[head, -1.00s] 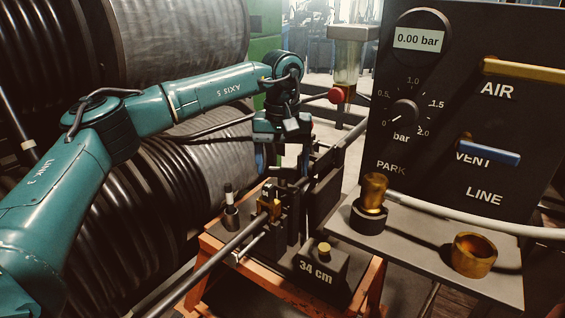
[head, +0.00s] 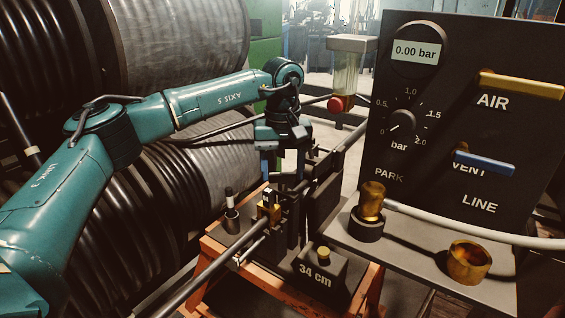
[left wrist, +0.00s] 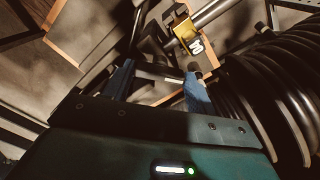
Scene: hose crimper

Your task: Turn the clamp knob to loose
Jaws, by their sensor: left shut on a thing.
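My left gripper (head: 284,168) is above the clamp at the back of the orange-framed bench (head: 225,252). Its two blue fingers point down and are shut on a dark part, which I take to be the clamp knob; the fingers mostly hide it. In the left wrist view the blue fingers (left wrist: 158,92) stand on both sides of a gap, and the held part is hard to make out there. A brass block (head: 268,212) with a white mark sits on the rod just in front; it also shows in the left wrist view (left wrist: 188,34). My right gripper is not in view.
A dark panel (head: 460,130) with a gauge reading 0.00 bar, a yellow AIR lever (head: 520,85) and a blue VENT lever (head: 485,162) stands at right. Large hose reels (head: 120,190) crowd the left.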

